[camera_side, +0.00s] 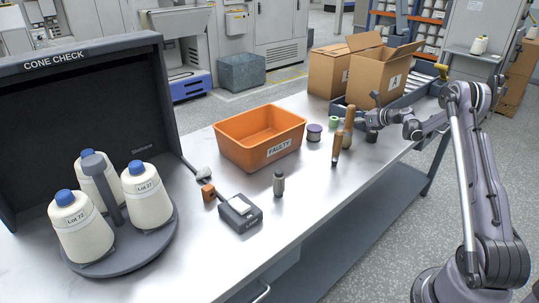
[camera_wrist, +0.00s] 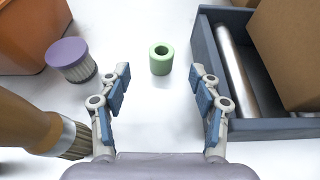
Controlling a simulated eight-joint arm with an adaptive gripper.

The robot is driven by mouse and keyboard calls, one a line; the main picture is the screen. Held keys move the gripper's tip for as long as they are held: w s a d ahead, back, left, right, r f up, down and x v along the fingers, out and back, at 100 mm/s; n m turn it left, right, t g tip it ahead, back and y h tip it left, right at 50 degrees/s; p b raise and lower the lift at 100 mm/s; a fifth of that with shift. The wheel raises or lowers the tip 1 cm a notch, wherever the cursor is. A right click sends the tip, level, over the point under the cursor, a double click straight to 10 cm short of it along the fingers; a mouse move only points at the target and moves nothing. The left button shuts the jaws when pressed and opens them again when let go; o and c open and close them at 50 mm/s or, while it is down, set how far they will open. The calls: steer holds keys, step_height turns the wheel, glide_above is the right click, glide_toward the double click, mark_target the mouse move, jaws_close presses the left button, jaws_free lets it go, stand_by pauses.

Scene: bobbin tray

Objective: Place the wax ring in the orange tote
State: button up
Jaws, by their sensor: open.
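The wax ring looks to be the short green ring (camera_wrist: 161,60) lying on the table with its hole facing up, ahead of my gripper in the wrist view. It also shows in the side view (camera_side: 333,122), just right of the tote. The orange tote (camera_side: 277,151), marked FAULTY, stands on the table and looks empty. Its corner shows at the upper left of the wrist view (camera_wrist: 25,35). My gripper (camera_wrist: 160,88) is open and empty, its fingers spread wider than the ring. The ring is beyond the fingertips, roughly centred between them.
A purple-topped spool (camera_wrist: 72,58) sits between tote and ring. A wooden-handled brush (camera_wrist: 25,122) is close beside my left finger. A dark tray (camera_wrist: 209,55) with a metal roller (camera_wrist: 236,68) and cardboard box (camera_wrist: 287,50) is close on the right. Another wooden-handled tool (camera_side: 336,149) stands nearby.

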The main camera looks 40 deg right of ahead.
mark_target(332, 118)
steer(key=shift+x, duration=3.15)
steer(key=shift+d, duration=0.1)
steer(key=c, duration=1.1)
steer(key=shift+c, duration=0.2)
